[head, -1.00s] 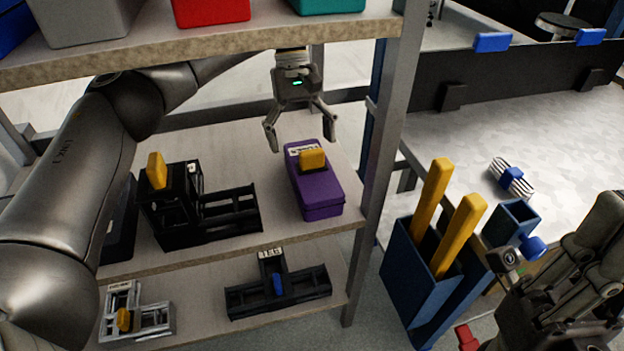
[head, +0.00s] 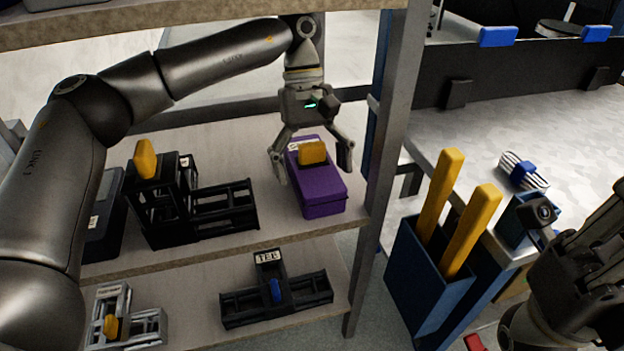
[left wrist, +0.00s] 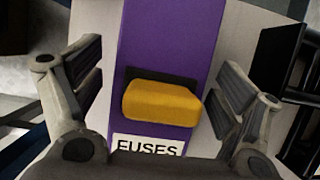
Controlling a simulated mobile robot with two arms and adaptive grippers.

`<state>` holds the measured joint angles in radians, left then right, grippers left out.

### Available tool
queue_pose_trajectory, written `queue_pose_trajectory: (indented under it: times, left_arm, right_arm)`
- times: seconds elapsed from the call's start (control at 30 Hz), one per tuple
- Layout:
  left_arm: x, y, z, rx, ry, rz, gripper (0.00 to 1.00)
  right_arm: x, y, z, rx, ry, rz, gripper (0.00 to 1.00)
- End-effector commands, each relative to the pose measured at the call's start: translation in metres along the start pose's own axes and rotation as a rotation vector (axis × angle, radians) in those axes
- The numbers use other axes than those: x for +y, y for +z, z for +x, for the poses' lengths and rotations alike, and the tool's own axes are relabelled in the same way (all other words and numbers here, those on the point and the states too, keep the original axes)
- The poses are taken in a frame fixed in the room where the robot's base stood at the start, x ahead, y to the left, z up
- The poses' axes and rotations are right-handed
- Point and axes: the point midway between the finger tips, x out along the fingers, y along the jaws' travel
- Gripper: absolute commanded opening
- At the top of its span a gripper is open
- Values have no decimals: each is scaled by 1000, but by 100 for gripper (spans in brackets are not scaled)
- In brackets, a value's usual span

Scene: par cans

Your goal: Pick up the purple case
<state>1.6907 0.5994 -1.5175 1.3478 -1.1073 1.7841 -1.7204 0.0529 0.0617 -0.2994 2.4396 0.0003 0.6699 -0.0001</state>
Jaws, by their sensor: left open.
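The purple case (head: 319,193) lies on the middle shelf near its right post, with a yellow handle (head: 312,152) on top. In the left wrist view the case (left wrist: 165,50) shows a white label reading "FUSES" and the yellow handle (left wrist: 162,103) between my fingers. My left gripper (head: 312,175) is open, its fingers on either side of the case around the handle. In the left wrist view a gap shows between each finger and the handle. My right arm (head: 590,270) shows at the lower right; its fingertips are not clearly seen.
Black racks (head: 165,205) stand to the left of the case on the same shelf (head: 240,240). The upper shelf (head: 200,20) overhangs the left arm. A grey post (head: 382,150) stands close to the right. A blue bin (head: 420,275) with yellow bars stands beyond it.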

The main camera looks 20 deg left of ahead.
Motion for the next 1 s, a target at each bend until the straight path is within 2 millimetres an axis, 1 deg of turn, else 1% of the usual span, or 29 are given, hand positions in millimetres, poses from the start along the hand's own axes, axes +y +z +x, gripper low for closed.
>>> queue_pose_trajectory:
  times: [0.03,0.1,0.4,1.0]
  left_arm:
    - [0,-1,6,2,0,0,90]
    - [0,-1,8,2,0,0,90]
    - [0,0,8,1,1,0,90]
    - [0,0,8,1,0,1,13]
  right_arm:
    - [-1,-1,-1,11,-4,-1,0]
    - [-1,-1,1,17,-7,-2,0]
    - [-1,-2,4,21,-9,-2,0]
    - [-1,-2,4,21,-9,-2,0]
